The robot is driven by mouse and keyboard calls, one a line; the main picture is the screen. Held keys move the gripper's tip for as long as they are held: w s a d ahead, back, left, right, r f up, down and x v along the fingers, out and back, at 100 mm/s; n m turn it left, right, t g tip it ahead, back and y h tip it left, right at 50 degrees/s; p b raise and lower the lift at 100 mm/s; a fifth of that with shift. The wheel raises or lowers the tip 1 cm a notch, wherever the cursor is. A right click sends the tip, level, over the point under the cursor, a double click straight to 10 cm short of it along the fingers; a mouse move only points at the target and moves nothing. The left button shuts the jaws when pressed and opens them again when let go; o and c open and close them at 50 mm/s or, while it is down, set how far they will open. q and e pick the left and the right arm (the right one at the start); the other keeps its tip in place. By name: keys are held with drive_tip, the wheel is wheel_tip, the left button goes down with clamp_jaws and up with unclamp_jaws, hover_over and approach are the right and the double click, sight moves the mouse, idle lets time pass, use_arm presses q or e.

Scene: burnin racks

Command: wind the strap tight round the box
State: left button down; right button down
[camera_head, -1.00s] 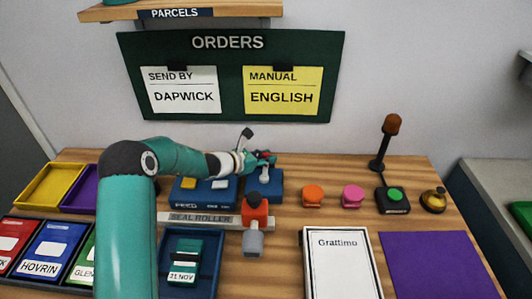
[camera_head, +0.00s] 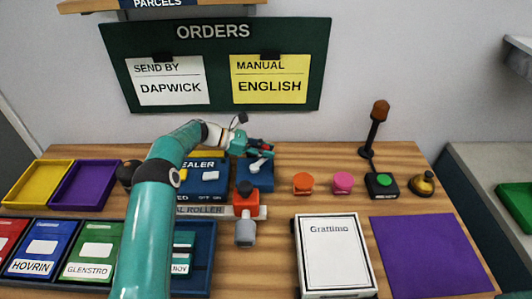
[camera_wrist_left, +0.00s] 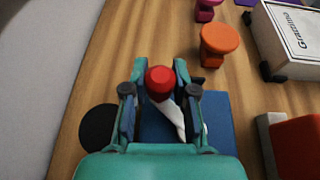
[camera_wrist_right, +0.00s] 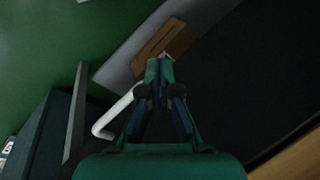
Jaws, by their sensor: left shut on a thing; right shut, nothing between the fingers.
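The white box (camera_head: 335,270) labelled "Grattimo" lies flat at the front, right of centre. A corner of it also shows in the left wrist view (camera_wrist_left: 292,45), with dark pieces at its edge. My left gripper (camera_head: 262,147) is away from the box, over a small blue base (camera_head: 246,180) behind it. It is shut on a red knob (camera_wrist_left: 160,80), with a white lever-like piece (camera_wrist_left: 172,115) beneath. My right gripper (camera_wrist_right: 160,65) is shut and empty, out of the head view. I cannot make out a strap round the box.
An orange button (camera_head: 303,182), a pink button (camera_head: 343,181), a green-button box (camera_head: 382,185) and a brass bell (camera_head: 423,183) stand behind the box. The red-topped seal roller (camera_head: 246,205) is left of it. A purple mat (camera_head: 430,255) lies right.

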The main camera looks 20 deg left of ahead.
use_arm(q)
drive_tip(key=shift+d+m+g+h+b, duration=0.25)
drive_tip(key=shift+m+g+h+b, duration=0.15)
drive_tip(key=shift+m+g+b, duration=0.25)
drive_tip(key=shift+d, duration=0.1)
drive_tip(key=shift+r, duration=0.1)
idle(0.3)
drive_tip(key=c, duration=0.9)
unclamp_jaws()
